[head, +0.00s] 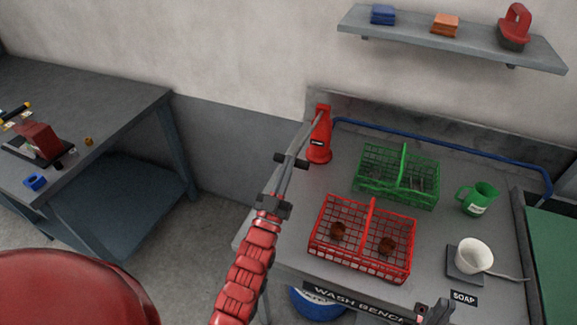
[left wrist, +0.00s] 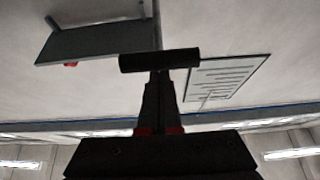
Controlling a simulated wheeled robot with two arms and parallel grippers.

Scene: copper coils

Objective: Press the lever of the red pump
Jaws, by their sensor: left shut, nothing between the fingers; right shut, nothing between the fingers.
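The red pump (head: 319,145) stands upright at the back left corner of the wash bench. Its long grey lever (head: 308,132) slants from the pump's top toward the front left and ends in a black crossbar handle (head: 280,157), which also shows in the left wrist view (left wrist: 185,60). My left gripper (head: 286,168) is shut and empty, with its fingertips at the crossbar; the left wrist view shows them meeting or overlapping it. I cannot tell whether they touch. My right gripper (head: 440,304) shows small at the bottom edge, shut and empty.
A red basket (head: 318,243) with brown pieces and a green basket (head: 433,203) stand on the bench. A blue pipe (head: 420,137) runs along the back. A wall shelf (head: 450,47) hangs above.

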